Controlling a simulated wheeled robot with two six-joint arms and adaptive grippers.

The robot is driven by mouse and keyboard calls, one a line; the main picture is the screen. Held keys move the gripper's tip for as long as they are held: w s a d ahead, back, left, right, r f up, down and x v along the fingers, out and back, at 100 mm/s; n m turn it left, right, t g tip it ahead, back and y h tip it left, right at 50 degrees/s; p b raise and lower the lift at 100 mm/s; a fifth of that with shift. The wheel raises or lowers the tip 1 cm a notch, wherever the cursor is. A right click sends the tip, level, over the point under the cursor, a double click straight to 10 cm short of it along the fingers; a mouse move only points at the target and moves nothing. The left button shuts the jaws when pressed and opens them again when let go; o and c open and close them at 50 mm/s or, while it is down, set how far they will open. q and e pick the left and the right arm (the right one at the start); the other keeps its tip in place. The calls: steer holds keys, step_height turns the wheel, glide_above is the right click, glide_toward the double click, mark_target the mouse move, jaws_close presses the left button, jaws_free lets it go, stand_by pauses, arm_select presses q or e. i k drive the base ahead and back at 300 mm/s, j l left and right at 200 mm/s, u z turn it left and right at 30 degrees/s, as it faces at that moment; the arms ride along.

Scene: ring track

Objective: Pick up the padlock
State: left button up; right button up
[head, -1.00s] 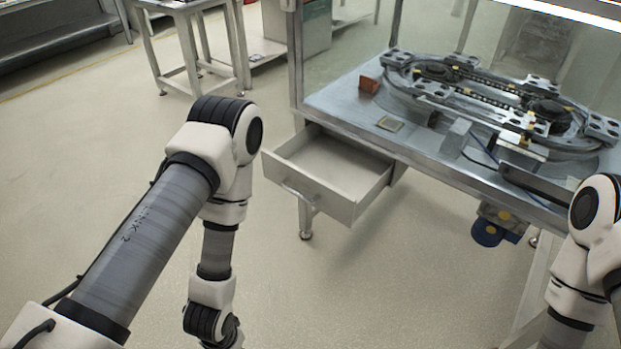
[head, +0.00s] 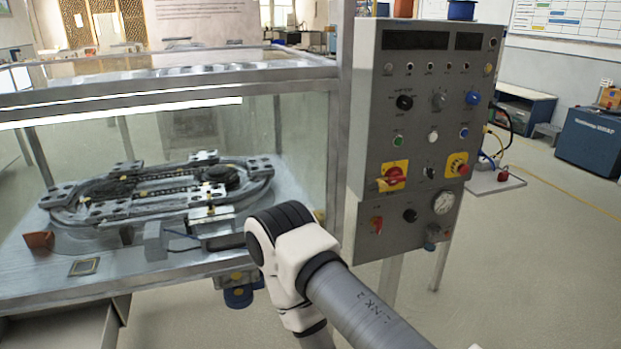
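I cannot make out a padlock for certain in the head view. The grey control panel (head: 425,140) stands right of centre. It carries a red rotary switch on a yellow plate (head: 393,176), with a small tan shape at its lower left that is too small to tell. My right arm crosses the lower middle in front of the table and panel, but its gripper is out of the picture. My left arm and gripper are not in view.
The oval ring track (head: 160,190) sits on a metal table (head: 150,290) inside a clear enclosure at left. A reddish-brown block (head: 39,241) and a small framed plate (head: 84,267) lie near its front. A drawer (head: 65,330) stands open below.

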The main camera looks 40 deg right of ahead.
mark_target(503, 176)
steer(key=z, duration=2.35)
steer(key=i+l+z, duration=0.15)
steer(key=i, duration=0.5)
